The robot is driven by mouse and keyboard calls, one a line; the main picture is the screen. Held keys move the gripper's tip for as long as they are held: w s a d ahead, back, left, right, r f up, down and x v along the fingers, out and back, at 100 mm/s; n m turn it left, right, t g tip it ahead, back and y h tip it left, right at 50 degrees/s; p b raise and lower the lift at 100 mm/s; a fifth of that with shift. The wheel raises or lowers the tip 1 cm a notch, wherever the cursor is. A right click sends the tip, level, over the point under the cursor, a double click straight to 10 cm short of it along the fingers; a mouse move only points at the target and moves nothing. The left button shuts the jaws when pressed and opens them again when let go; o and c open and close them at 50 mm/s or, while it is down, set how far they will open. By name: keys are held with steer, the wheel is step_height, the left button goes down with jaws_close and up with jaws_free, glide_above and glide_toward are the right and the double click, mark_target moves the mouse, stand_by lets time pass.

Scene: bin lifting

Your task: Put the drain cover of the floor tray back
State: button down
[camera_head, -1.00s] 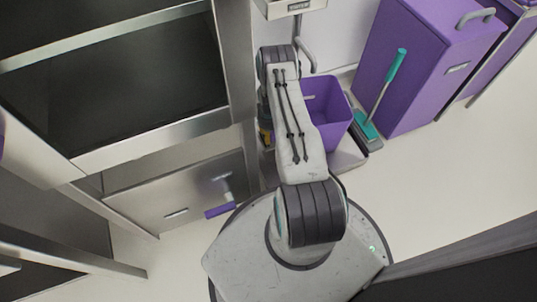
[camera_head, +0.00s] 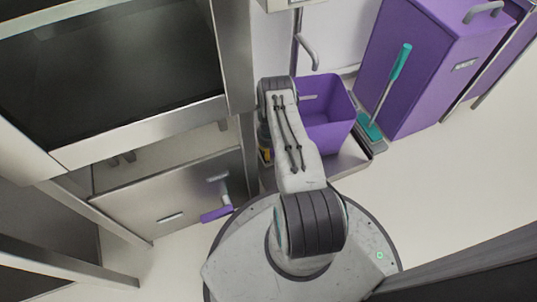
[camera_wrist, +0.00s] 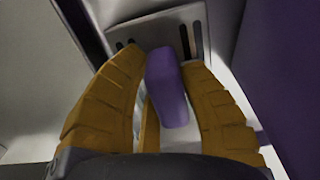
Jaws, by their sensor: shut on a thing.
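My gripper (camera_wrist: 162,58) has yellow-brown fingers shut on a purple handle (camera_wrist: 168,92) in the wrist view. Just beyond the handle is a pale metal plate with dark slots (camera_wrist: 172,32), which looks like the drain cover; whether it is joined to the handle or seated is unclear. In the head view, the floor tray (camera_head: 347,160) lies on the floor beyond my base, with a purple bin (camera_head: 330,115) over it. My arm hides most of the gripper there; only a bit of yellow shows left of the arm. The drain opening is hidden.
A teal-handled brush (camera_head: 391,85) stands by the tray's right end, against a purple cabinet (camera_head: 430,60). A metal frame and low panel with a purple lever (camera_head: 216,214) stand close on the left. Open floor (camera_head: 460,185) lies to the right.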

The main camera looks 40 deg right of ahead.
steer(key=shift+f+b, duration=0.3)
steer(key=shift+f, duration=0.75)
steer(key=shift+f, duration=0.1)
steer(key=c, duration=0.9)
jaws_free()
steer(key=shift+o, duration=0.2)
step_height(320, 180, up, 9)
steer(key=p, duration=0.5)
steer(key=shift+f, duration=0.2)
step_height(320, 180, up, 4)
steer(key=p, duration=0.4)
steer(key=shift+f, duration=0.2)
